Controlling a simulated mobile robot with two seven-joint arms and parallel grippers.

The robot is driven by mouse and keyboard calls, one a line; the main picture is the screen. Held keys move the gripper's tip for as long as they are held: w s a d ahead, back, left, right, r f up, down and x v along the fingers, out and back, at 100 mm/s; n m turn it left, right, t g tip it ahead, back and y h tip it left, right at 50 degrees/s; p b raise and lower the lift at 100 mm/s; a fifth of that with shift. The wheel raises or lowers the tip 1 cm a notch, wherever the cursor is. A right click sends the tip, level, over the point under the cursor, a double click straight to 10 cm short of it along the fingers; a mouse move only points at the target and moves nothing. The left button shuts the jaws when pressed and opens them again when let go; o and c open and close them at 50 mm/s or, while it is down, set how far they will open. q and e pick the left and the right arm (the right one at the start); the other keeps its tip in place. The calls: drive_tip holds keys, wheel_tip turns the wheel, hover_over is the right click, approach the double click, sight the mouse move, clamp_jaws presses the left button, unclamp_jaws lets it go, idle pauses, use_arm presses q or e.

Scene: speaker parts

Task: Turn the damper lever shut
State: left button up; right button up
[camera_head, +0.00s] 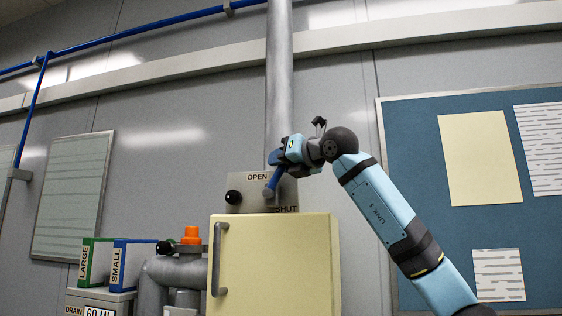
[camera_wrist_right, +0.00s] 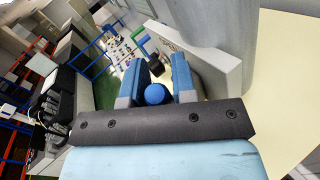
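The damper plate (camera_head: 250,186) is grey, with OPEN at its top and SHUT at its lower right, in front of the vertical pipe. A blue lever handle (camera_head: 273,181) slants over the plate's right part, upper end to the right. In the right wrist view, a round blue end of the handle (camera_wrist_right: 155,94) lies between the fingers. My right gripper (camera_head: 276,158) is at the handle's upper end. In the wrist view its fingers (camera_wrist_right: 160,72) are apart on both sides of the handle, with a small gap visible on the right. My left gripper is not in view.
A cream cabinet (camera_head: 285,262) with a grey handle stands below the plate. A black knob (camera_head: 233,197) sits at the plate's left. The grey pipe (camera_head: 279,80) rises behind. LARGE and SMALL binders (camera_head: 130,265) and an orange cap (camera_head: 191,235) are at lower left.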

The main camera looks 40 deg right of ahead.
clamp_jaws()
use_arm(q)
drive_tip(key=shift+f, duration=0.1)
use_arm(e)
drive_tip(key=shift+f+b, duration=0.15)
drive_tip(key=shift+b, duration=0.25)
drive_tip(key=f+m+t+b, duration=0.1)
drive_tip(key=b, duration=0.3)
drive_tip(key=s+d+m+t+b, duration=0.1)
drive_tip(key=t+b, duration=0.1)
drive_tip(key=b, duration=0.2)
drive_tip(key=s+d+f+m+t+b, duration=0.1)
drive_tip(key=b, duration=0.3)
drive_tip(key=shift+s+f+m+t, duration=0.2)
drive_tip(key=shift+f+m+t, duration=0.1)
drive_tip(key=shift+f+t, duration=0.1)
drive_tip(key=shift+s+d+m+t+h+b, duration=0.2)
drive_tip(key=shift+m+t+h+b, duration=0.25)
drive_tip(key=shift+b, duration=0.6)
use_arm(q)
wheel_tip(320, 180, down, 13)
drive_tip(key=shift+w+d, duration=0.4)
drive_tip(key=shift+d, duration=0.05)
use_arm(e)
drive_tip(key=shift+t, duration=0.25)
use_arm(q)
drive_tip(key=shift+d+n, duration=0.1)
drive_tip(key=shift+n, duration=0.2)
use_arm(e)
drive_tip(key=shift+m, duration=0.25)
